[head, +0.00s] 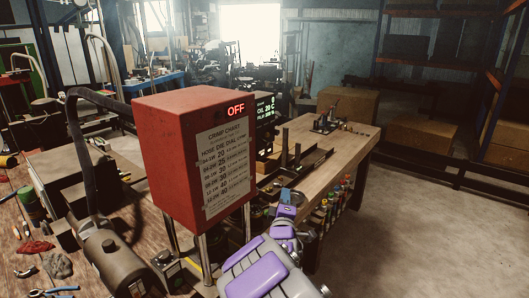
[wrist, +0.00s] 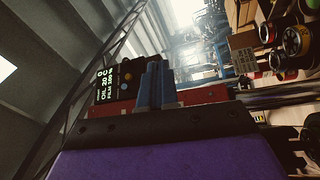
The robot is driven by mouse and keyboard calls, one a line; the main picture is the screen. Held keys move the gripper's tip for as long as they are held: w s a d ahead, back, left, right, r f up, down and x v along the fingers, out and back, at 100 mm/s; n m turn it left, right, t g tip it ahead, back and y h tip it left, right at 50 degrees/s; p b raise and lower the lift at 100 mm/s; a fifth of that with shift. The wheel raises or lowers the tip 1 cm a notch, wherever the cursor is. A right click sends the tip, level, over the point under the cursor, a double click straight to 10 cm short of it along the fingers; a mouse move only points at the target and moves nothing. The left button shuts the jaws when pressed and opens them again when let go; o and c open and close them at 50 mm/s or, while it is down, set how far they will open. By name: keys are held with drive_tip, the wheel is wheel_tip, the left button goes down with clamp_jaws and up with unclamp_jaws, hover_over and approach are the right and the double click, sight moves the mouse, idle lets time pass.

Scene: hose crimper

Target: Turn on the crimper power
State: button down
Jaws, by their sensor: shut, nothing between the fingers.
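The crimper (head: 170,150) is a red box on metal posts, with a crimp chart (head: 224,165) on its front and a red display (head: 236,108) reading OFF. My gripper (head: 287,205) is low and to the right of the crimper, its blue fingers together and empty. In the wrist view the blue fingers (wrist: 156,88) are shut and point up at a dark panel with a lit readout (wrist: 108,84) and small round buttons (wrist: 127,82). The readout also shows in the head view (head: 265,108). I cannot tell which control is the power switch. I cannot tell whether the fingertips touch the panel.
A wooden bench (head: 345,137) with small tools stands behind, to the right. A dark cylinder (head: 115,262) and pliers (head: 58,292) lie on the worktable at left. Cardboard boxes (head: 420,138) sit on shelving at far right. The floor (head: 400,235) at right is clear.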

drive_tip(key=s+a+r+n+t+y+p, duration=0.1)
drive_tip(key=a+n+t+y, duration=0.3)
drive_tip(key=a, duration=0.4)
drive_tip(key=s+r+n+t, duration=0.1)
drive_tip(key=n, duration=0.1)
drive_tip(key=shift+s+a+r+n+p, duration=0.15)
drive_tip(key=shift+s+r+n+p, duration=0.05)
drive_tip(key=shift+n+p, duration=0.1)
drive_tip(key=shift+w+r, duration=0.1)
approach(264, 141)
drive_tip(key=w+a, duration=0.3)
drive_tip(key=shift+w+d+r, duration=0.45)
drive_tip(key=shift+d+r, duration=0.15)
drive_tip(key=shift+d, duration=0.1)
drive_tip(key=shift+w+d+r, duration=0.45)
drive_tip(key=shift+d+r, duration=0.15)
drive_tip(key=shift+d, duration=0.05)
drive_tip(key=shift+s+d+r+n+g+y, duration=0.1)
drive_tip(key=shift+r+n+g+y, duration=0.15)
drive_tip(key=shift+n+y, duration=0.3)
drive_tip(key=shift+s+d+r+n+g+y, duration=0.15)
drive_tip(key=shift+n+g+y, duration=0.25)
drive_tip(key=shift+n, duration=0.25)
